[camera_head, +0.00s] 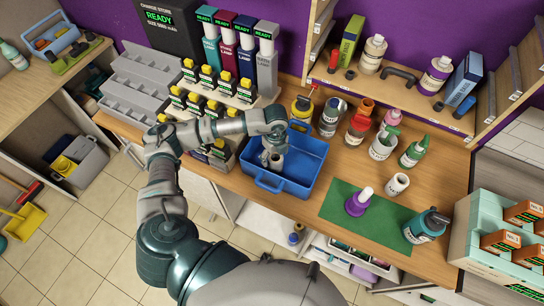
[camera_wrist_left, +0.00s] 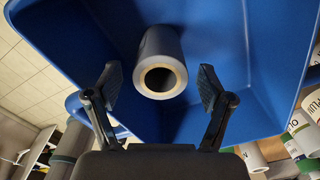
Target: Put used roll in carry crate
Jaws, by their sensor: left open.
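The blue carry crate (camera_head: 308,160) sits on the wooden counter. In the left wrist view its blue walls (camera_wrist_left: 270,50) fill most of the picture. A grey roll with a brown hollow core, the used roll (camera_wrist_left: 160,65), is inside the crate; it shows small in the head view (camera_head: 276,161). My left gripper (camera_wrist_left: 160,84) is open, with one finger on each side of the roll's near end and a gap on both sides. In the head view the left gripper (camera_head: 270,149) is over the crate's left part, partly hiding the inside. My right gripper is not in view.
A short white cylinder (camera_head: 397,185), a purple bottle (camera_head: 358,203) and a teal bottle (camera_head: 427,226) stand right of the crate around a green mat (camera_head: 365,224). Bottles and cans stand behind. A stepped rack (camera_head: 215,91) is at the back left.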

